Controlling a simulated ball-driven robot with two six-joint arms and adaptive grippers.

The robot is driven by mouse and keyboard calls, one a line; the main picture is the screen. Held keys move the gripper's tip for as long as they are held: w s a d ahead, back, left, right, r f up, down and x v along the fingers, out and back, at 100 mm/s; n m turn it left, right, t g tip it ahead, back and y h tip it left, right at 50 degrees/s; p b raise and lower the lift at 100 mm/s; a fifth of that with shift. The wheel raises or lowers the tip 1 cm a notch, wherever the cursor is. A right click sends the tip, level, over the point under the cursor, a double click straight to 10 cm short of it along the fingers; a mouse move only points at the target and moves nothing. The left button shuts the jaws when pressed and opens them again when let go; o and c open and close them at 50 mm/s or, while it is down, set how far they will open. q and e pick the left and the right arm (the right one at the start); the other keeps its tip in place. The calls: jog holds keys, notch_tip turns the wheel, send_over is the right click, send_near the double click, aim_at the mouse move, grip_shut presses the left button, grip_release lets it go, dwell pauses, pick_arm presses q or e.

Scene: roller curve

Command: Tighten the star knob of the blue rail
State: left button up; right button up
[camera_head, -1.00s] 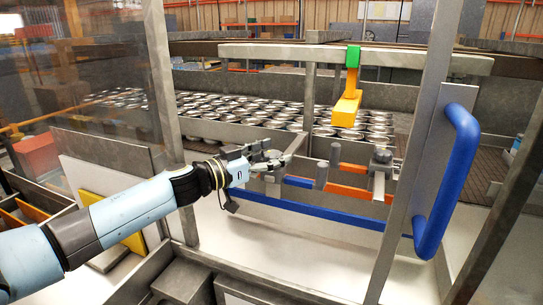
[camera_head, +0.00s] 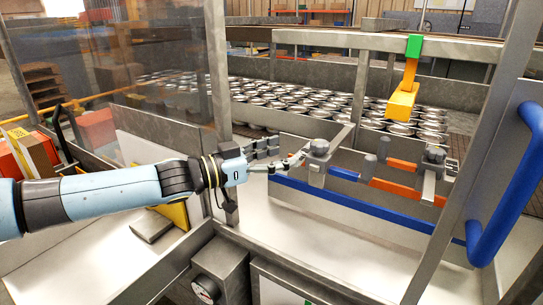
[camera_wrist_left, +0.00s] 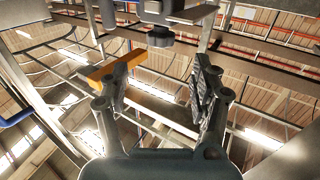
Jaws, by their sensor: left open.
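The blue rail (camera_head: 375,212) runs low across the front of the conveyor side. The grey star knob (camera_head: 318,147) stands on a grey clamp block near the rail's left end. My left gripper (camera_head: 283,159) is open, just left of the knob, its fingers pointing toward it. One fingertip is close to the knob; I cannot tell whether it touches. In the left wrist view the open fingers (camera_wrist_left: 163,85) have nothing between them, and a dark round part (camera_wrist_left: 160,37), likely the knob, lies beyond the tips. My right gripper is not in view.
An orange rail (camera_head: 405,190) and a second grey clamp (camera_head: 433,160) stand to the right. A yellow block (camera_head: 403,100) hangs from the top beam by a green clip. Metal posts, a clear panel and a blue handle (camera_head: 500,190) frame the opening. Many cans lie behind.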

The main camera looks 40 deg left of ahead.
pick_arm(q)
jog(key=shift+v, duration=0.85)
jog(key=m+y+b, duration=0.1)
jog(key=m+y, duration=1)
jog(key=m, duration=1.8)
send_near(317, 147)
jog(key=w, duration=0.2)
jog(key=x, duration=0.7)
jog(key=p+x, duration=0.1)
jog(key=x, duration=0.2)
jog(key=shift+w+a, duration=0.1)
jog(key=shift+a, duration=0.25)
